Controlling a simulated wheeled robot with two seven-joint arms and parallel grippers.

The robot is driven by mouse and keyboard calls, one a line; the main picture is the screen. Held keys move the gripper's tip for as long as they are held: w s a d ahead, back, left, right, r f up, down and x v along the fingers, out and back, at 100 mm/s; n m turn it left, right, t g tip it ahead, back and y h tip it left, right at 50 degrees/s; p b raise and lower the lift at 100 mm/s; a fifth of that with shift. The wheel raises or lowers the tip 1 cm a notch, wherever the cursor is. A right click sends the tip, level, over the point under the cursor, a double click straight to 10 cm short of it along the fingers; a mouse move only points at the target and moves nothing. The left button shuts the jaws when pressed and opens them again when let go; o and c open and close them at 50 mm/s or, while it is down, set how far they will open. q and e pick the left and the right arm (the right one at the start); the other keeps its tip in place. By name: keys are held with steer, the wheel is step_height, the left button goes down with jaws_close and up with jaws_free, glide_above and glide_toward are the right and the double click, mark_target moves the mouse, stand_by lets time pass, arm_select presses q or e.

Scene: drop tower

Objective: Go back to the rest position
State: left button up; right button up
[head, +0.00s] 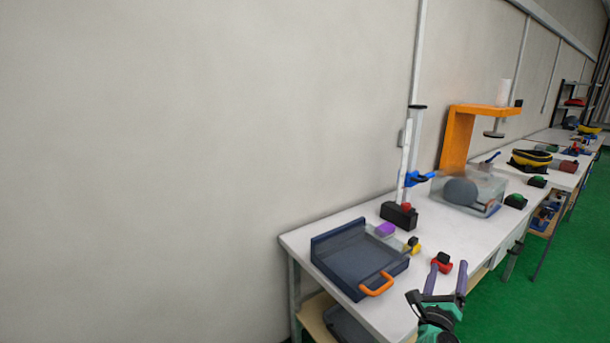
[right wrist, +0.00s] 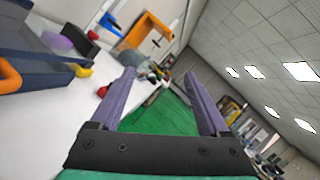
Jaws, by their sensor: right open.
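My right gripper (head: 445,282) is at the bottom right of the head view, with purple fingers and a green body. It is open and empty, by the front edge of the white table (head: 345,226). In the right wrist view its two purple fingers (right wrist: 160,100) stand apart with only green floor and background between them. My left gripper is in neither view.
On the table are a dark blue tray (head: 340,246) with an orange handle (head: 377,285), a purple block (head: 385,229), a red-and-black piece (head: 442,262), a drop tower (head: 402,190) and a clear box (head: 450,188). An orange stand (head: 458,135) is behind. Green floor (head: 500,310) lies right.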

steer(key=s+a+f+n+t+y, duration=0.1)
steer(key=s+a+n+y, duration=0.1)
steer(key=a+n+y, duration=0.65)
steer(key=s+a+n+t+y, duration=0.1)
steer(key=s+a+n+y, duration=0.3)
steer(key=n, duration=0.7)
steer(key=s+a+f+n+g+y, duration=0.5)
steer(key=f+n+g, duration=0.1)
steer(key=f+n, duration=0.35)
steer(key=s+d+f+n+g+h, duration=0.2)
steer(key=s+n+g, duration=0.1)
steer(key=s, duration=0.3)
steer(key=s+d+f+n+g+h, duration=0.2)
steer(key=s+f+g, duration=0.15)
steer(key=s, duration=0.35)
steer(key=s+d+f+n+g+h, duration=0.2)
steer(key=s+n+g, duration=0.1)
steer(key=s, duration=0.3)
step_height(320, 180, down, 23)
steer(key=s+g, duration=0.2)
steer(key=s, duration=0.1)
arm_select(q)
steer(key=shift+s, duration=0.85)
arm_select(e)
steer(key=s+d+f+g, duration=0.1)
steer(key=s+d+f, duration=0.2)
steer(key=s+f, duration=1.1)
steer(key=s, duration=0.2)
steer(key=shift+s+f, duration=0.25)
steer(key=shift+s, duration=0.1)
